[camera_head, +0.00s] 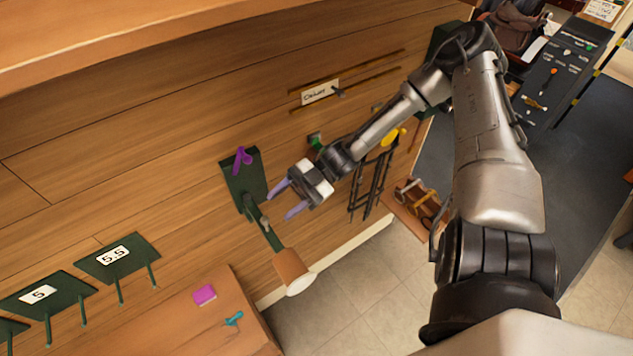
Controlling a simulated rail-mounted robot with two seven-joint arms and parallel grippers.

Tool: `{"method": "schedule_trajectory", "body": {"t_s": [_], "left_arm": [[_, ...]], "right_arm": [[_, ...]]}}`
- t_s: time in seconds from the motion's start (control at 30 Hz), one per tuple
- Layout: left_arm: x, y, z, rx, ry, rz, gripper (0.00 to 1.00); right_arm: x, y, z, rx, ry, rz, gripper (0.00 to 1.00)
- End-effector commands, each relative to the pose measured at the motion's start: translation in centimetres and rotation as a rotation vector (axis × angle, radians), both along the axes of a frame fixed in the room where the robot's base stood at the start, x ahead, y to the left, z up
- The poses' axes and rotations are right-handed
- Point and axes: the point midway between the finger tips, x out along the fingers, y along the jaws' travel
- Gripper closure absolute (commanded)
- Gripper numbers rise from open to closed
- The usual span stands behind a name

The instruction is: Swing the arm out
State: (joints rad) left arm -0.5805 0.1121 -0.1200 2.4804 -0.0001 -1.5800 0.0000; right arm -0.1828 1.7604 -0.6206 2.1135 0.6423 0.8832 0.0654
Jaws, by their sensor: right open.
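A dark green plate (236,176) is fixed to the wooden wall, with a purple handle (241,160) on its upper part. A green hinged arm (267,232) runs from the plate down and to the right. It ends in a brown cylinder (290,268) with a pale end face. My right gripper (280,202) is open, its two purple fingers pointing left toward the plate and the green arm. Nothing shows between the fingers. Whether a fingertip touches the green arm, I cannot tell. My left gripper is out of view.
Green brackets with labels "5.5" (113,255) and "5" (39,294) stand at lower left. A wooden top (215,325) carries a pink block (204,295) and a teal item (233,319). A dark rack (372,185) hangs behind my right arm. Tiled floor (365,300) is open below.

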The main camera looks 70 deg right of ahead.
Motion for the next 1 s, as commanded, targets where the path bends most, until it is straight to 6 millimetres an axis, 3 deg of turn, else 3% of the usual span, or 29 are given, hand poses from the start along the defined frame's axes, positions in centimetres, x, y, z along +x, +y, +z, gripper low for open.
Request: {"method": "schedule_trajectory", "body": {"t_s": [0.2,0.5,1.0], "left_arm": [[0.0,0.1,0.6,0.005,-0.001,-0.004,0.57],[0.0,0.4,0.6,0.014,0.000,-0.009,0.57],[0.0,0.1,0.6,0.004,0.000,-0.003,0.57]], "right_arm": [[-3.0,-1.0,1.9,-0.001,0.001,0.003,0.54],[-5.6,-1.9,3.5,0.001,0.000,0.001,0.54],[-6.2,-2.1,3.9,0.002,-0.001,0.001,0.54]]}}
